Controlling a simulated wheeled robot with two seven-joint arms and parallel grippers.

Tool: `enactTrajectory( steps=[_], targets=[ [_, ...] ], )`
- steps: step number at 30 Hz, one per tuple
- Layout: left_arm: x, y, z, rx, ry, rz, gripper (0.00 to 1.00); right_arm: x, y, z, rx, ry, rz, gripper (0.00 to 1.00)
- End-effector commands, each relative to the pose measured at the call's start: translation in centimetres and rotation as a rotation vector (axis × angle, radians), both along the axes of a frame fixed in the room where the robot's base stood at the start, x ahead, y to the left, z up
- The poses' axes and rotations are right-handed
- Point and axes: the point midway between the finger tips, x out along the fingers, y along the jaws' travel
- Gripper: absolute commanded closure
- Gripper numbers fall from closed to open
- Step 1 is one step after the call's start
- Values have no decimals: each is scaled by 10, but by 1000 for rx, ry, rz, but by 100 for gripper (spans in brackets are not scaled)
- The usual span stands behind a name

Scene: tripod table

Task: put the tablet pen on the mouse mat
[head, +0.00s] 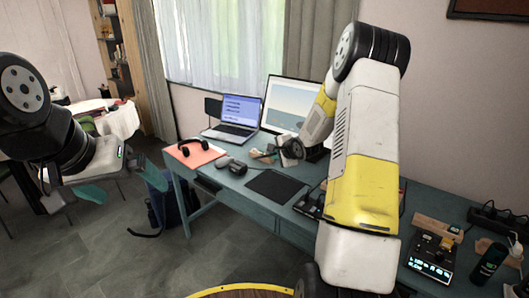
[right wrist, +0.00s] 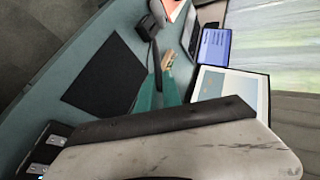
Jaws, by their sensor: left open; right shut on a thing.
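The black mouse mat (head: 275,186) lies flat on the blue-green desk, and it also shows in the right wrist view (right wrist: 104,76). My right gripper (head: 266,154) is above the desk, behind the mat in the head view. In the right wrist view its teal fingers (right wrist: 158,92) are shut on a slim dark thing (right wrist: 156,66), which looks like the tablet pen and sticks out past the fingertips. It is beside the mat in that view, not over it; its height is hard to tell. My left gripper (head: 120,182) is open and empty, away from the desk.
A laptop (head: 234,117) and a monitor (head: 287,105) stand at the back of the desk (right wrist: 52,96). Headphones (head: 190,147) lie on an orange folder (head: 203,156) at the left. A bottle (head: 489,263) stands at the right.

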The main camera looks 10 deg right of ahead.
Motion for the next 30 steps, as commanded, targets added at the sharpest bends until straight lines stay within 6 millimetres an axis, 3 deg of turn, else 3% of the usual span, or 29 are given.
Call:
enactTrajectory(
  steps=[8, 30],
  targets=[
    [0, 0, 0, 0, 0, 0, 0, -1, 0, -4, 1, 2, 3, 100],
    [0, 0, 0, 0, 0, 0, 0, -1, 0, -76, 2, 1, 1, 100]
  ],
)
